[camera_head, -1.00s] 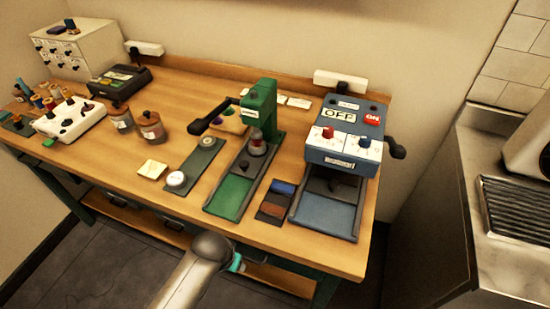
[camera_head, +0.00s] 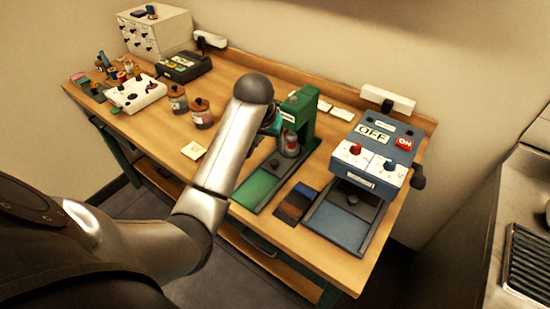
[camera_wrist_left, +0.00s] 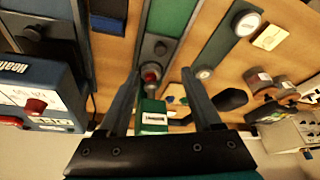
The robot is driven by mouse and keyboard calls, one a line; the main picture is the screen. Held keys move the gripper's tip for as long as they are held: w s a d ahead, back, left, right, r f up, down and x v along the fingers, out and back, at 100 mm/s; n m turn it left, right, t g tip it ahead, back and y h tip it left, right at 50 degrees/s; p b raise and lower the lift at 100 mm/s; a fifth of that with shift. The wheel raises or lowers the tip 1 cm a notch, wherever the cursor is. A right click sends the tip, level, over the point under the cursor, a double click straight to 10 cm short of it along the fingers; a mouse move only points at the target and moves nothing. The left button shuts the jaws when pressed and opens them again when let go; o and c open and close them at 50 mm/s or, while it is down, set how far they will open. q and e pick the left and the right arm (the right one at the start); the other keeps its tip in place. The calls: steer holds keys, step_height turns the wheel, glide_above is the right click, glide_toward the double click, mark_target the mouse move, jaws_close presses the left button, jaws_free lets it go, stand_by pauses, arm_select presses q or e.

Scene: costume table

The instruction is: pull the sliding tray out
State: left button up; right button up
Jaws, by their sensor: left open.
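The blue press (camera_head: 375,160) stands at the right of the table, with a flat blue tray (camera_head: 338,228) extending from under its head. The green press (camera_head: 301,112) stands left of it, above a dark base with a green pad (camera_head: 257,188). I cannot tell for sure which is the sliding tray. My left arm reaches over the table, and its forearm mostly hides the gripper in the head view. In the left wrist view my left gripper (camera_wrist_left: 160,72) is open and empty, with the green press (camera_wrist_left: 152,116) showing between its fingers. My right gripper is not in view.
Coloured swatches (camera_head: 293,203) lie between the two presses. Jars (camera_head: 201,113), a white control box (camera_head: 136,94) and a drawer cabinet (camera_head: 155,31) stand at the left. The wooden table's front edge (camera_head: 345,277) is clear at the right.

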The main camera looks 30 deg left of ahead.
arm_select(q)
steer(key=b, duration=0.4)
glide_toward(274, 162)
steer(key=x, duration=0.8)
steer(key=shift+f, duration=0.1)
steer(key=shift+p, duration=0.3)
jaws_close()
stand_by(1.0)
